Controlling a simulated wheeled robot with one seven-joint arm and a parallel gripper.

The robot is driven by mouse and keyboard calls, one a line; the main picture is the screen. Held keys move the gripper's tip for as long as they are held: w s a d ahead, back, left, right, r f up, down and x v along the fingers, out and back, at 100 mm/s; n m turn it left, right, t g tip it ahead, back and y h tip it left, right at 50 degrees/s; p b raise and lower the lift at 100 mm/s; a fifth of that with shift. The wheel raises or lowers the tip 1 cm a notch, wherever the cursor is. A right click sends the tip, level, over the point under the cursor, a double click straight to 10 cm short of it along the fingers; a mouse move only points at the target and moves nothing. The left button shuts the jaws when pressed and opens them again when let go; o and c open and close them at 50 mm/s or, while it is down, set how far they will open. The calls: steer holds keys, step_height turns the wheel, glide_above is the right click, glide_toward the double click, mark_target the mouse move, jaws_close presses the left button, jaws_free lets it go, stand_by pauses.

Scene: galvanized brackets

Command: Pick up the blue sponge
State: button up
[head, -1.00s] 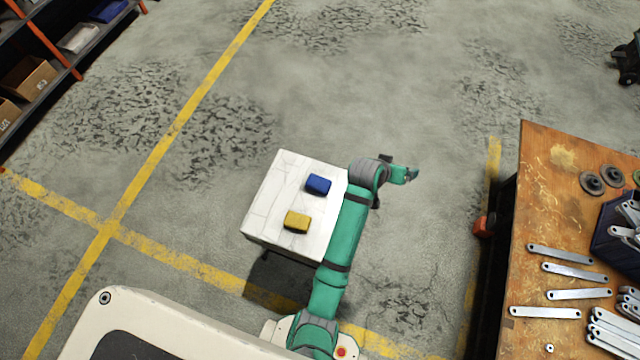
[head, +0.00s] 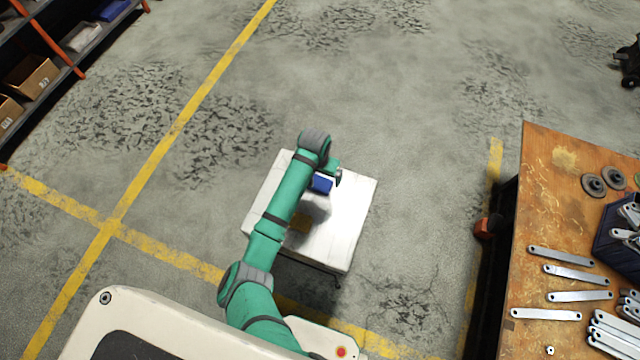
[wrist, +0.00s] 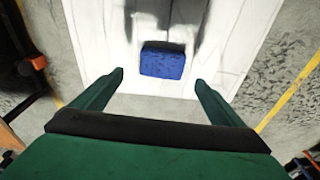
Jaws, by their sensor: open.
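The blue sponge (head: 321,184) lies on a small white table (head: 345,230). In the wrist view the sponge (wrist: 162,62) sits between and a little beyond the two green fingertips, with its shadow at its far edge. My gripper (wrist: 160,78) is open and empty, its fingers apart on either side of the sponge's line. In the head view my arm reaches over the table and the gripper (head: 332,172) is close to the sponge, partly hidden by the wrist. I cannot tell its exact height above the sponge.
A wooden workbench (head: 550,220) with metal brackets stands to the right. Shelves (head: 50,70) stand at the upper left. The floor around the table is clear.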

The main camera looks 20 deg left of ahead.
mark_target(319, 183)
steer(key=shift+w+a+f, duration=0.1)
steer(key=shift+f, duration=1.35)
steer(key=shift+w+a+f, duration=0.1)
steer(key=shift+f, duration=1.35)
steer(key=shift+d, duration=0.15)
steer(key=shift+s, duration=0.1)
steer(key=shift+c, duration=0.7)
steer(key=shift+s, duration=0.1)
steer(key=c, duration=1)
